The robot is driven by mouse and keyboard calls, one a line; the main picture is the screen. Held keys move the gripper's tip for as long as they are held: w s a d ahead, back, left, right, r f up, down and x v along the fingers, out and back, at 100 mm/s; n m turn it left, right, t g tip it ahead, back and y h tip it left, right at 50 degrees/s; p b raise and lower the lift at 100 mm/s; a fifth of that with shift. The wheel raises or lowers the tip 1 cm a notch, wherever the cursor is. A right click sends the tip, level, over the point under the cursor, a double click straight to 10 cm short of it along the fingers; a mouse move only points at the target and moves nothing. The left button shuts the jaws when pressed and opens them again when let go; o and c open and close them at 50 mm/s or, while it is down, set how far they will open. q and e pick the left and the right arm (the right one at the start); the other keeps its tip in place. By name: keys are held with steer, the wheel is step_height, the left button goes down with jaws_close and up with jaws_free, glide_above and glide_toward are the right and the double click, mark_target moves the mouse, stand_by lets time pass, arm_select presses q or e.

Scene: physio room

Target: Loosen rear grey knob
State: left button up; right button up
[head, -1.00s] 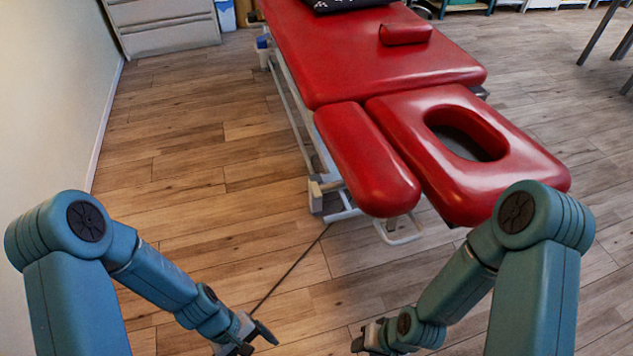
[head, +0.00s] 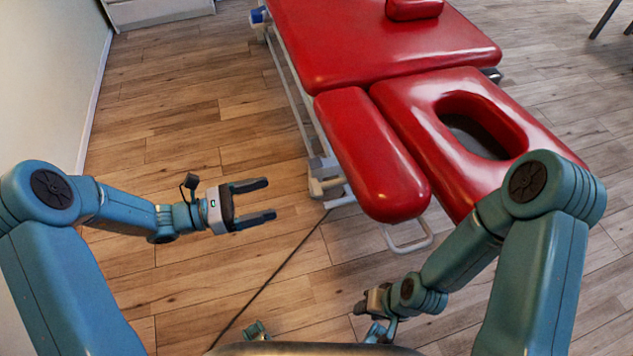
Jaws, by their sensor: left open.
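The red treatment table (head: 375,45) stands ahead, with a headrest section (head: 455,135) that has an oval face hole and a separate red side pad (head: 375,155). A dark grey knob-like part (head: 491,75) shows at the right edge, by the joint between the main section and the headrest; I cannot tell whether it is the rear grey knob. My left gripper (head: 271,199) is open and empty, pointing right, left of the side pad and apart from the table. My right gripper (head: 374,308) hangs low in front of the table, and its jaws are unclear.
The table's pale metal frame (head: 328,187) shows under the side pad. A dark cable (head: 270,280) runs across the wooden floor. A white cabinet (head: 158,12) stands at the back left by the wall. The floor left of the table is clear.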

mark_target(312, 187)
arm_select(q)
steer(key=shift+b+x, duration=0.75)
steer(key=shift+x, duration=5.55)
steer(key=shift+s+f, duration=0.1)
steer(key=c, duration=1)
